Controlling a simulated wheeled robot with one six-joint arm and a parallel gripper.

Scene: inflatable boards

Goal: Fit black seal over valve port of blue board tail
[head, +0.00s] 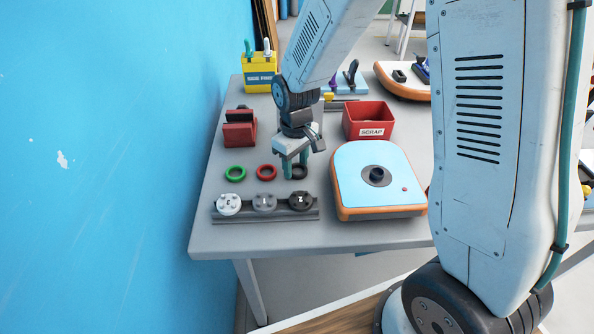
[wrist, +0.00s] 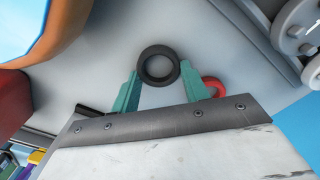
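The black seal (head: 299,172) is a thick ring lying on the grey table, right of a red ring. In the wrist view the black seal (wrist: 158,65) shows between my two teal fingertips. My gripper (head: 294,172) points down at it, fingers spread to either side; the wrist view also shows my gripper (wrist: 159,67). It looks open, with no clear grip on the ring. The blue board tail (head: 362,180) has an orange edge and lies to the right on the table. Its dark round valve port (head: 377,176) stands near the middle, with no ring visible around it.
A red ring (head: 266,172) and a green ring (head: 235,173) lie left of the seal. A grey rack (head: 265,215) with several round caps stands in front. A red scrap bin (head: 368,120) is behind the board. A blue wall borders the left.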

